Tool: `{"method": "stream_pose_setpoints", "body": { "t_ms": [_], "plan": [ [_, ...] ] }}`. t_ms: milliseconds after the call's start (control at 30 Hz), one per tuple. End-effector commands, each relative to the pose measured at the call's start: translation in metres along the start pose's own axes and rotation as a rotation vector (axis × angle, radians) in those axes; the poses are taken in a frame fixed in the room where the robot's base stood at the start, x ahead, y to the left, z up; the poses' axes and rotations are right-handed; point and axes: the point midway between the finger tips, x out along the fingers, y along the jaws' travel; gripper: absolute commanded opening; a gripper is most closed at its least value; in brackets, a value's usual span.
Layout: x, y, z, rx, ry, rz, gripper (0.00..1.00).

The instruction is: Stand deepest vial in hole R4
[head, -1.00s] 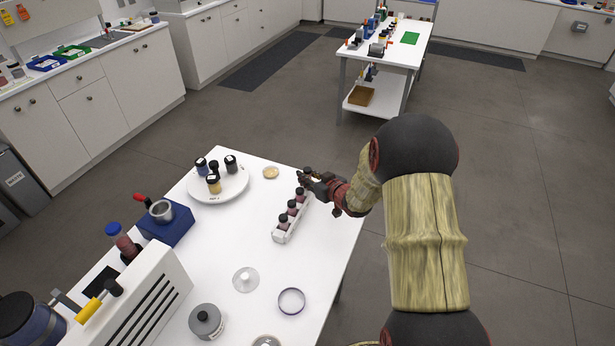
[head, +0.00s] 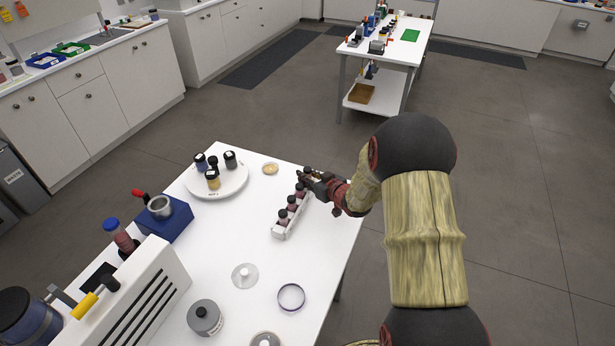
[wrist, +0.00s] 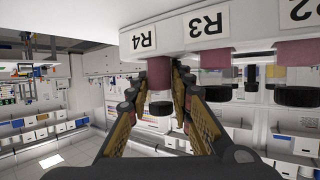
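A white rack (head: 278,231) stands near the right edge of the table, holding a row of black-capped vials with dark pink contents. In the wrist view the rack (wrist: 180,32) appears upside down, with labels R4, R3 and R2. My gripper (head: 311,180) is at the rack's far end. Its fingers (wrist: 170,85) flank a pink vial (wrist: 160,78) at R4 and appear closed on it. That vial's black cap (head: 308,169) shows above my gripper. It is upright; its bottom is hidden, so its depth in the hole is unclear. A vial (wrist: 212,56) stands at R3.
A round white plate (head: 229,190) with several jars stands left of the rack. A tan disc (head: 270,168), a clear lid (head: 245,275) and a ring (head: 291,296) lie on the table. A blue block with a metal cup (head: 168,222) is further left.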

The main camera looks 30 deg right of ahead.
Motion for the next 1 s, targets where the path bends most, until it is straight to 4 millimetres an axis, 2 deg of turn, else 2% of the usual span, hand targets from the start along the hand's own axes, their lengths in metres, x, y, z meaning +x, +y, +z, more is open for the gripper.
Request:
{"method": "stream_pose_setpoints", "body": {
  "t_ms": [333, 667, 867, 1000],
  "plan": [
    [0.0, -0.001, 0.005, 0.002, -0.009, -0.001, 0.42],
    [-0.002, -0.002, 0.006, 0.003, -0.011, -0.002, 0.43],
    [-0.025, 0.0, 0.005, 0.004, -0.009, 0.001, 0.43],
    [-0.053, 0.001, 0.003, 0.003, -0.006, 0.002, 0.43]
  ]
}}
